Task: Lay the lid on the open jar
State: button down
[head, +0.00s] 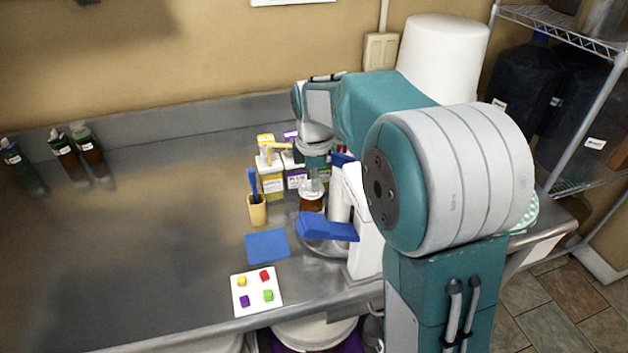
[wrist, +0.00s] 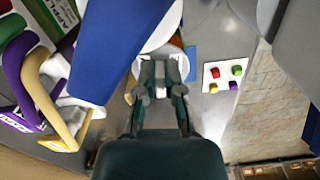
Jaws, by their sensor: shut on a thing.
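My gripper (head: 313,178) points down over the small amber jar (head: 312,201), which stands upright on the steel counter. It is shut on a pale lid (head: 310,187) at the jar's mouth. I cannot tell whether the lid touches the rim or is just above it. In the wrist view my gripper's fingers (wrist: 163,72) close on the pale round lid (wrist: 176,58). They hide much of the lid and the jar below.
A white and blue mixer-like machine (head: 364,232) stands close right of the jar. A cup with a blue tool (head: 257,212) and several jugs (head: 272,180) are left and behind. A blue mat (head: 267,246) and a white tray of cubes (head: 240,300) lie in front. The left counter is mostly clear.

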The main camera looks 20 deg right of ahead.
jog(key=shift+f, duration=0.5)
dwell(1.7)
jog(key=c, duration=0.7)
grip_release()
jog(key=o, duration=0.5)
jog(key=shift+r, duration=4.05)
